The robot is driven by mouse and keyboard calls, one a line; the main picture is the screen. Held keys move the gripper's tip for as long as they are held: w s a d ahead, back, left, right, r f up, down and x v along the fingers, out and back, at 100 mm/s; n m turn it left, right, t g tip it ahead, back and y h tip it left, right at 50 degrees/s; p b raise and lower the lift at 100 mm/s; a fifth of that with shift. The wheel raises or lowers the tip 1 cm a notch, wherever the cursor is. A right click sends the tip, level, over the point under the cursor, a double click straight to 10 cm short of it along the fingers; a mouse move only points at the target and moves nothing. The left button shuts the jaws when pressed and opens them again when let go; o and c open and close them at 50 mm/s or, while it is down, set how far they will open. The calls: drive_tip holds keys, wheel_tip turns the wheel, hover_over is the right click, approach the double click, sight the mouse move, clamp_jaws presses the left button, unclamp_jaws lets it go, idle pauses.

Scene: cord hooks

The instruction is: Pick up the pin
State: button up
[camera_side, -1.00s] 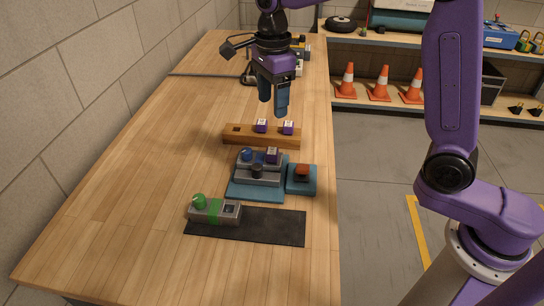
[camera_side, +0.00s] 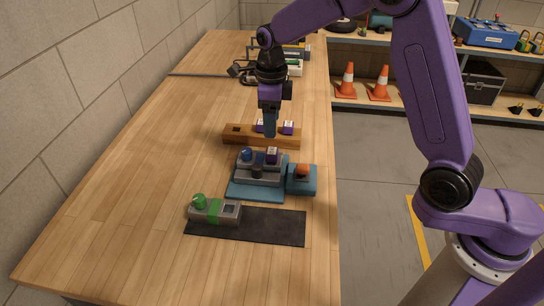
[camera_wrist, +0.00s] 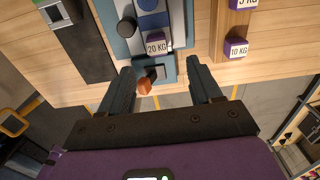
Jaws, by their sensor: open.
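An orange-headed piece (camera_side: 303,171), the likeliest pin, stands on a small teal block (camera_side: 302,188) near the table's right edge. In the wrist view its orange head (camera_wrist: 145,86) shows between the fingers, nearer the left one, beside a dark part on the teal block (camera_wrist: 168,66). My gripper (camera_side: 270,134) points down above the wooden rail and grey fixture, behind and left of the orange piece in the side view. It is open and empty, also in the wrist view (camera_wrist: 161,70). The piece's lower part is hidden.
A grey fixture (camera_side: 262,178) with blue and black knobs and a purple weight sits on a teal plate. A wooden rail (camera_side: 240,141) holds two purple weights. A grey block with a green knob (camera_side: 213,212) lies on a black mat (camera_side: 270,232). The left table is clear.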

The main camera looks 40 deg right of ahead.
sight(272, 151)
wheel_tip(272, 151, down, 4)
drive_tip(key=shift+s+a+f, duration=0.1)
drive_tip(key=shift+s+f, duration=0.05)
drive_tip(key=shift+f, duration=1.2)
drive_tip(key=shift+s+a+f, duration=0.1)
drive_tip(key=shift+f, duration=1.2)
drive_tip(key=c, duration=1.1)
